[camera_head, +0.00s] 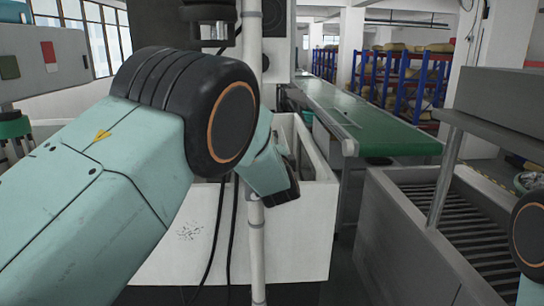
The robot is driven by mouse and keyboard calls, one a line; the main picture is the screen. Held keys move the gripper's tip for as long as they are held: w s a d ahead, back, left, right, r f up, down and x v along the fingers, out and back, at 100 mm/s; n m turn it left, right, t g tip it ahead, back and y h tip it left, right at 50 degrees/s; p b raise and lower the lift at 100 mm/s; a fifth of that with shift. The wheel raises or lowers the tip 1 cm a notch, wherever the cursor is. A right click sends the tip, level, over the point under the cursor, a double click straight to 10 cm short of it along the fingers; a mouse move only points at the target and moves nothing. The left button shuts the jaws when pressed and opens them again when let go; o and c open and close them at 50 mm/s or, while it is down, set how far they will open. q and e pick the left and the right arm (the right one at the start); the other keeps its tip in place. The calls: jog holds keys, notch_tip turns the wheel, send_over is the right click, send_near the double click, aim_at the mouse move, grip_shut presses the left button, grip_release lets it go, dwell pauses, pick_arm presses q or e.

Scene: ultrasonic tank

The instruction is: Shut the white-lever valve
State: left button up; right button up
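I cannot make out a white-lever valve; my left arm covers the middle of the view. A white vertical pipe (257,265) runs down in front of the white tank (295,245), and its middle is hidden behind my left arm. The pipe also shows above the arm. My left arm comes in from the left and reaches across the pipe to the tank's front, but no gripper fingers show. Only a piece of my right arm shows at the right edge, and its gripper is out of view.
Dark hoses (217,240) hang beside the pipe. A green conveyor (360,122) runs back behind the tank. A grey metal unit with a slatted bed (472,240) stands at the right. Blue racks (400,80) stand far back. A narrow floor gap separates the tank and the grey unit.

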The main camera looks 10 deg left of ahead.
pick_arm(q)
notch_tip(320, 180, up, 7)
jog(key=shift+s+r, duration=0.15)
jog(key=shift+r, duration=0.05)
